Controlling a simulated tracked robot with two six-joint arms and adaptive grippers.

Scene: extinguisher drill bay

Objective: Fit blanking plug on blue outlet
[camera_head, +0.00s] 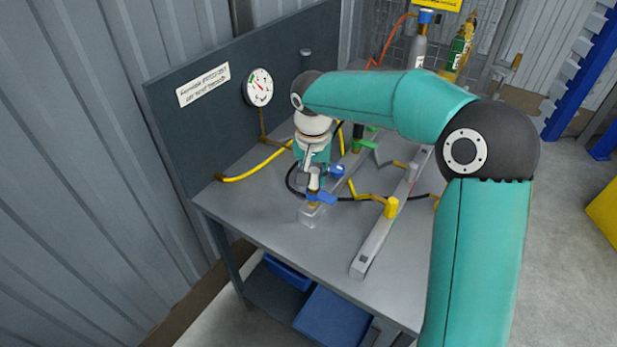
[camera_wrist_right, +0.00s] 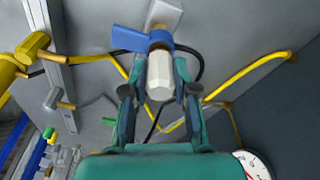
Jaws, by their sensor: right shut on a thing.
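My right gripper (camera_head: 311,172) points down over the bench near its front left part. In the right wrist view its two fingers (camera_wrist_right: 159,92) are shut on a pale, six-sided blanking plug (camera_wrist_right: 160,78). The blue outlet, with its blue lever (camera_head: 321,198), is right below the fingers on a pale block. In the wrist view the blue outlet collar (camera_wrist_right: 161,38) lies in line with the plug, at its far end. The plug appears to meet the collar, but I cannot tell if it is seated. My left gripper is not in view.
Yellow and black hoses run across the bench. A panel with a gauge (camera_head: 258,87) stands behind. The bench's front left corner is clear.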

